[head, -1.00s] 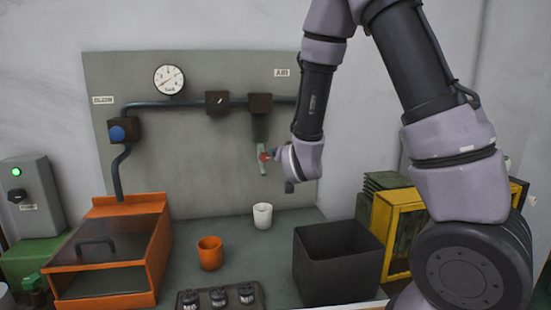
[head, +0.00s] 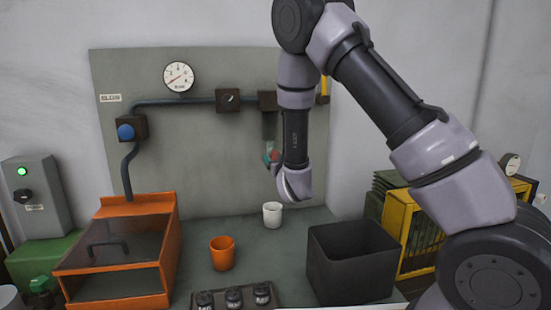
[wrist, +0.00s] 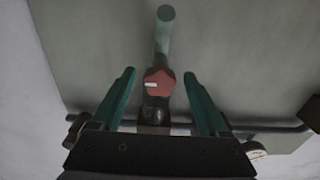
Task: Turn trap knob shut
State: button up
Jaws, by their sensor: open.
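The trap knob is a small red knob (wrist: 158,82) with a white mark, facing the camera in the wrist view between my gripper's two green fingers. In the head view the red knob (head: 275,155) shows only in part beside my wrist. It sits on the trap, whose pale green tube (wrist: 165,35) shows in the wrist view. My gripper (wrist: 159,74) is open, with one finger on each side of the knob and gaps visible between. Whether the fingertips reach the knob's depth I cannot tell. In the head view my wrist hides most of the gripper.
The grey panel (head: 215,155) carries a gauge (head: 178,76), a dark pipe and a blue knob (head: 125,132). Below stand a white cup (head: 272,214), an orange cup (head: 222,253), a dark bin (head: 350,262) and an orange box (head: 160,215) with a clear cover.

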jog(key=shift+w+a, duration=0.2)
jog(key=shift+w, duration=0.6)
grip_shut()
